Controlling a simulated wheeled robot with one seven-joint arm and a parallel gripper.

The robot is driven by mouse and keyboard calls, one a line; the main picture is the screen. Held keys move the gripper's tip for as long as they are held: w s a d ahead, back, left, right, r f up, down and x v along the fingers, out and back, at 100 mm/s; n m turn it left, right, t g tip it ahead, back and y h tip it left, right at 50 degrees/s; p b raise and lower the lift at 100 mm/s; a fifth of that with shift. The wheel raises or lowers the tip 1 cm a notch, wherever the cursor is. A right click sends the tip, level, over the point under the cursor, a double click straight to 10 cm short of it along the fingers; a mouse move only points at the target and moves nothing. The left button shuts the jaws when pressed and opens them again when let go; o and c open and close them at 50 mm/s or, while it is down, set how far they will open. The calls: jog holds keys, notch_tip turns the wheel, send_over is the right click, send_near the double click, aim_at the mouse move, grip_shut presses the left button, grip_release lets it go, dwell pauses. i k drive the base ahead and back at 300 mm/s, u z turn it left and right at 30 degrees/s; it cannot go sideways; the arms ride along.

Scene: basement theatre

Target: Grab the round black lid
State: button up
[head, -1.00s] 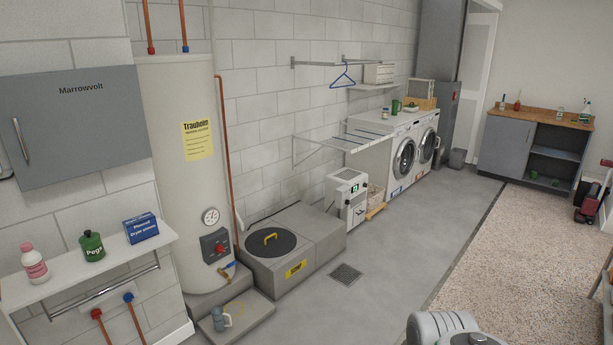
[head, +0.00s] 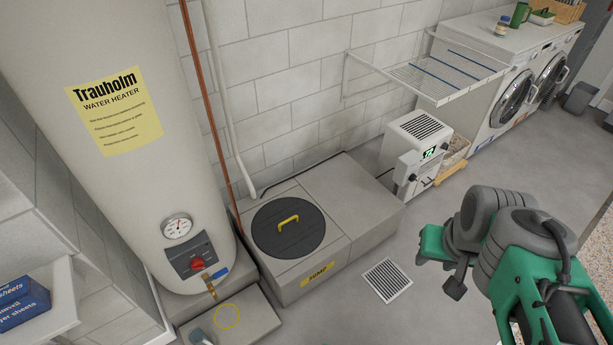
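The round black lid (head: 267,239) lies flat on top of the grey sump box (head: 345,258), toward its left end. A yellow handle (head: 288,222) stands up from the lid's middle. A yellow label reading SUMP is on the box's front. My arm shows at the lower right in grey and green, apart from the lid and to its right. The fingertips of my gripper cannot be made out, so whether it is open or shut does not show.
The water heater (head: 110,130) stands left of the sump box, with a low plinth (head: 238,318) in front. A floor drain (head: 387,280) lies right of the box. A white dehumidifier (head: 418,150), a folding rack (head: 440,75) and washing machines (head: 512,90) stand beyond. Grey floor between is clear.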

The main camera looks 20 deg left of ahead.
aim_at(289, 228)
jog(key=i, duration=1.35)
jog(key=u, duration=3.25)
